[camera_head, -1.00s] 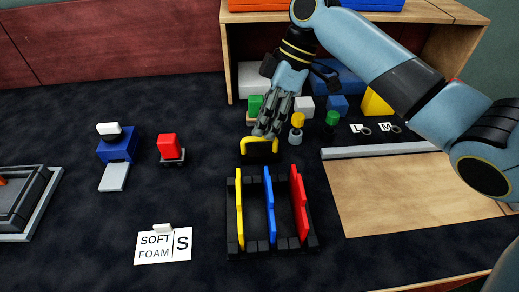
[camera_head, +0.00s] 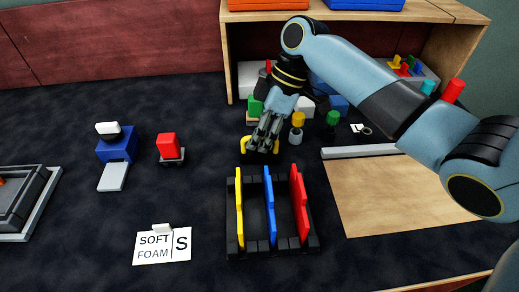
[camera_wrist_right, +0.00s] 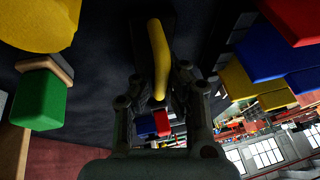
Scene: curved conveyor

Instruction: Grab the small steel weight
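My right gripper (camera_head: 260,147) is low over a black block with a yellow handle (camera_head: 245,146), behind the slotted rack. In the right wrist view the yellow handle (camera_wrist_right: 158,58) lies between the two spread fingers (camera_wrist_right: 160,95), with gaps on both sides; contact is not clear. No thing is plainly marked as the small steel weight; I cannot tell whether this black block is it. A grey peg with a yellow top (camera_head: 297,121) and a dark peg with a green top (camera_head: 332,119) stand to the right. My left gripper is out of view.
The black rack (camera_head: 237,250) holds yellow, blue and red plates upright in front. A green block (camera_head: 255,107) is close behind the gripper.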

